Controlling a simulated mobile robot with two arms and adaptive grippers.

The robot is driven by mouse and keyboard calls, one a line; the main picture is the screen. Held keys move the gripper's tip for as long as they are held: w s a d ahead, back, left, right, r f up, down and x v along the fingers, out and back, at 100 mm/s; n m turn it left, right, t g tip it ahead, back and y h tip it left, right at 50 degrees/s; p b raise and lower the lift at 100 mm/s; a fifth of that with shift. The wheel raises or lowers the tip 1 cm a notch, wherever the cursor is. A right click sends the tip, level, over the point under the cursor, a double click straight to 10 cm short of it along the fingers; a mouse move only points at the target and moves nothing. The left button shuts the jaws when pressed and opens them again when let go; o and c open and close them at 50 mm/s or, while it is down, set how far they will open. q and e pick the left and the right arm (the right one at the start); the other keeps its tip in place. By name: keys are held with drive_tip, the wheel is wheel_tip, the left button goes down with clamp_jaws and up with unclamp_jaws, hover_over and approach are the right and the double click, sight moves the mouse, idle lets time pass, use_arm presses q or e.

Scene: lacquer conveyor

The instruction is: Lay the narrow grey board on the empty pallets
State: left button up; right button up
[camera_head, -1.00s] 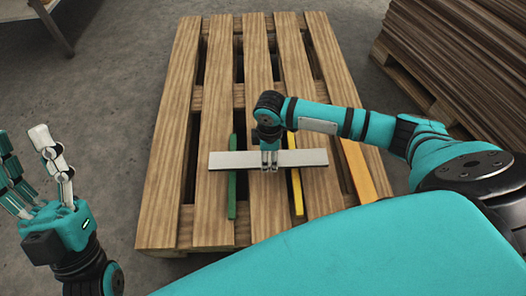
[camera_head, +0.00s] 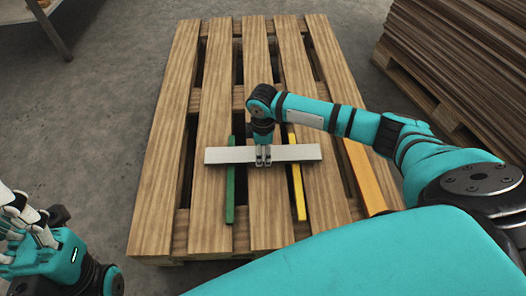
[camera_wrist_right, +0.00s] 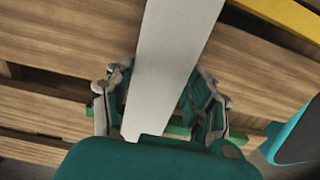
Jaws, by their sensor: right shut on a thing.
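The narrow grey board (camera_head: 225,155) lies crosswise over a wooden pallet (camera_head: 212,120) in the head view. My right gripper (camera_head: 263,161) is shut on it near its middle, from above. In the right wrist view the board (camera_wrist_right: 175,55) runs between the two fingers (camera_wrist_right: 163,92). It crosses above a green strip (camera_head: 230,190) and a yellow strip (camera_head: 297,190) on the pallet. Whether it touches them cannot be told. My left gripper (camera_head: 30,215) is at the lower left edge, partly cut off, empty, with its fingers apart.
An orange strip (camera_head: 364,178) lies on the pallet's right side. A stack of brown boards (camera_head: 465,60) on another pallet stands at the back right. A table (camera_head: 45,25) is at the top left. Concrete floor (camera_head: 95,120) left of the pallet is clear.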

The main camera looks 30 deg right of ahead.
drive_tip(key=shift+f, duration=0.2)
drive_tip(key=o, duration=1.4)
drive_tip(key=shift+c, duration=0.2)
drive_tip(key=shift+r, duration=0.1)
